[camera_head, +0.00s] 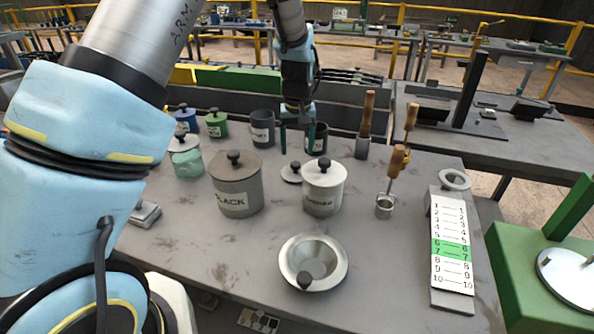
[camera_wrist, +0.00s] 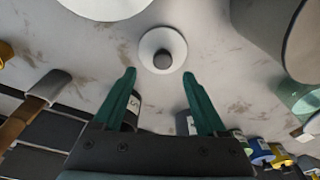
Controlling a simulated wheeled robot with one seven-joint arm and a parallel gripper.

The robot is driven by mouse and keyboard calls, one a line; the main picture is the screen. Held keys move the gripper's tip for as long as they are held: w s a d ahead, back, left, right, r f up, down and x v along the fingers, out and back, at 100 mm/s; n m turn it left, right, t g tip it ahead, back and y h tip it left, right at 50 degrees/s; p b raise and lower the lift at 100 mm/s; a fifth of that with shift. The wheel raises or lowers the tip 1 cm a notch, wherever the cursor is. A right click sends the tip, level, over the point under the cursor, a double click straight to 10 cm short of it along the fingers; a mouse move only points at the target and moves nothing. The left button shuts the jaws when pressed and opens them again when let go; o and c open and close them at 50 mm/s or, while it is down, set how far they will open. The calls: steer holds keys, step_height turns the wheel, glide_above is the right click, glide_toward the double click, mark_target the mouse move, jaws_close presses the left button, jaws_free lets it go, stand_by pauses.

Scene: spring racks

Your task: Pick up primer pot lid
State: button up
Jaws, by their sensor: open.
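A small round pale lid with a dark knob (camera_head: 291,174) lies flat on the grey bench, between the grey pot labelled BLACK (camera_head: 236,190) and a white lidded pot (camera_head: 323,193). The white pot's label is too small to read surely. I take the loose lid to be the primer pot lid. My gripper (camera_head: 297,150) is above the bench, just behind the lid, pointing down. In the wrist view the lid (camera_wrist: 162,37) lies just beyond the green fingertips, roughly centred between them. My gripper (camera_wrist: 159,73) is open and empty.
Two dark open pots (camera_head: 262,127) (camera_head: 316,137) stand close behind the lid. Brushes (camera_head: 365,130) stand to the right. A metal funnel-shaped dish (camera_head: 331,257) lies in front. Green and blue pots (camera_head: 217,125) (camera_head: 186,120) stand back left. A numbered board (camera_head: 451,250) is at the right.

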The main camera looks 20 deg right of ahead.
mark_target(296, 163)
steer(key=shift+w+a+f+p, duration=0.1)
steer(key=shift+w+f+p, duration=0.1)
steer(key=shift+f+p, duration=0.85)
steer(key=shift+w+f+p, duration=0.15)
steer(key=shift+f+p, duration=0.2)
steer(key=shift+f, duration=1.25)
jaws_close()
